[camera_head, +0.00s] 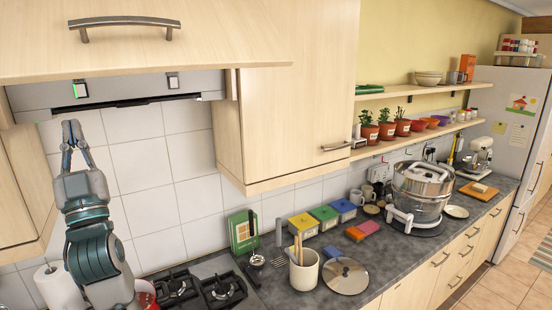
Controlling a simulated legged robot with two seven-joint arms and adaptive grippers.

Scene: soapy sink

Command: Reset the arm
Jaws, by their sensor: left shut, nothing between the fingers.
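My left arm comes up from the bottom left. Its gripper (73,134) points upward in front of the white wall tiles, below the range hood. The two fingertips meet at the top, and nothing is held between them. My right gripper and right arm do not show.
The range hood (120,90) and a wall cabinet (285,90) are close above and to the right of the gripper. Below are a gas hob (205,287), a paper towel roll (58,288), a utensil crock (304,270) and a large steel pot (420,190) farther right.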

